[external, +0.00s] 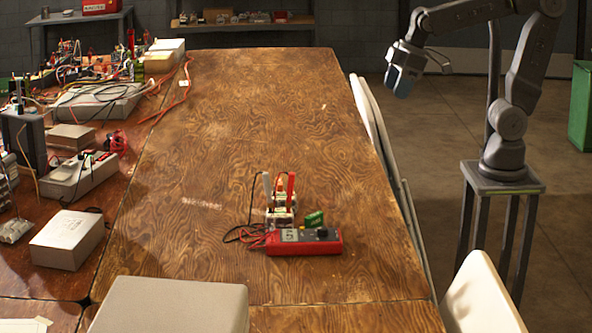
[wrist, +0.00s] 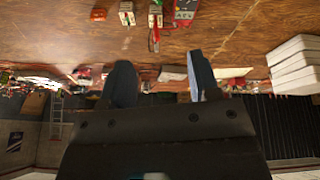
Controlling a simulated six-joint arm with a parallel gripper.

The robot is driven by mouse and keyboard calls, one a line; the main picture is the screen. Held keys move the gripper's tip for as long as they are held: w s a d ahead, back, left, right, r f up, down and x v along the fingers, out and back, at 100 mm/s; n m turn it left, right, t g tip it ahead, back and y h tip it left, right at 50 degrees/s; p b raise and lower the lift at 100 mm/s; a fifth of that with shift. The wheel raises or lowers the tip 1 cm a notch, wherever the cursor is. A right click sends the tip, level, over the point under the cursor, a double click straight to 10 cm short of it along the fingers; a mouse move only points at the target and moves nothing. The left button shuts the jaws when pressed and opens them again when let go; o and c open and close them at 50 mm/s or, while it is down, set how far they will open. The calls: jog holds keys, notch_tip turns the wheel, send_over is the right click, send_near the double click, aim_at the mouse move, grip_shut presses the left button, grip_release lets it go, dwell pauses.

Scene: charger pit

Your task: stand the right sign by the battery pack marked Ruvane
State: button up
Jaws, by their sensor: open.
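Two small pale battery packs (external: 281,199) stand close together on the wooden table in the external view, with a grey and a red clip upright on them. Any name on them is too small to read. In the wrist view, two pale blocks (wrist: 127,14) at the top edge appear to be these packs. A small green piece (external: 313,219) lies just right of the packs; I cannot tell whether it is a sign. No other sign can be made out. My gripper (external: 401,80) is raised beyond the table's right edge, far from the packs. Its two fingers (wrist: 162,82) are apart and empty.
A red multimeter (external: 303,242) with leads lies in front of the packs. A grey box (external: 170,305) is at the near edge. The left bench (external: 75,190) is cluttered with devices and wires. White chairs (external: 482,297) line the right side. The far table middle is clear.

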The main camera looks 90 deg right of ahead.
jog(key=s+m+t, duration=0.1)
jog(key=s+m, duration=0.1)
jog(key=s, duration=0.5)
jog(key=shift+s+a+r, duration=0.15)
jog(key=shift+s+r, duration=0.05)
jog(key=shift+r, duration=0.05)
dwell(0.9)
